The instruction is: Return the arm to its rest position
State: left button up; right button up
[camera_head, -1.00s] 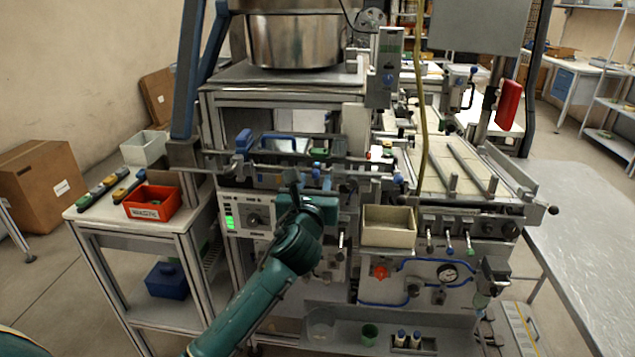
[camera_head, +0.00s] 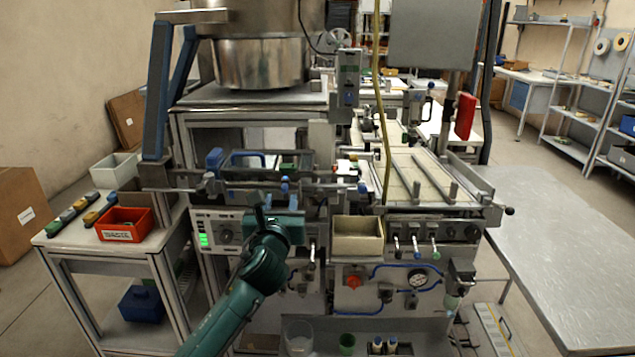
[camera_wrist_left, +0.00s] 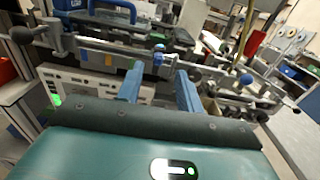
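My left arm is teal and comes in from the bottom left of the head view. Its gripper (camera_head: 262,212) is in front of the machine's rail, just right of the white control box. In the left wrist view, the two blue fingers of the left gripper (camera_wrist_left: 158,88) stand apart with nothing seen between them, so it is open and empty. The rail (camera_wrist_left: 120,45) and the white control box (camera_wrist_left: 75,85) are beyond the fingers. In the head view the fingers are small and partly hidden by the gripper body. My right arm is not in view.
A beige bin (camera_head: 358,236) hangs on the machine front, right of the gripper. A red waste bin (camera_head: 125,226) stands on the left side table. A bare metal table (camera_head: 570,250) is at the right. Tape reels (camera_head: 602,46) hang at the back right.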

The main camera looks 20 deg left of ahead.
pick_arm(q)
jog(key=s+d+f+n+g+h, duration=0.2)
jog(key=s+f+n, duration=0.4)
jog(key=f, duration=0.4)
jog(key=s+d+f+n+g+h, duration=0.25)
jog(key=s+f+n, duration=0.35)
jog(key=f, duration=0.4)
jog(key=s+d+f+n+g+h, duration=0.1)
jog(key=s+f+n, duration=0.5)
jog(key=s+n, duration=0.3)
jog(key=s+d+f+n+g+h, duration=0.1)
jog(key=s+d+f+n+g, duration=0.1)
jog(key=s+f+n, duration=0.4)
jog(key=s+n, duration=0.3)
jog(key=s, duration=0.2)
jog(key=shift+s+d+n, duration=0.3)
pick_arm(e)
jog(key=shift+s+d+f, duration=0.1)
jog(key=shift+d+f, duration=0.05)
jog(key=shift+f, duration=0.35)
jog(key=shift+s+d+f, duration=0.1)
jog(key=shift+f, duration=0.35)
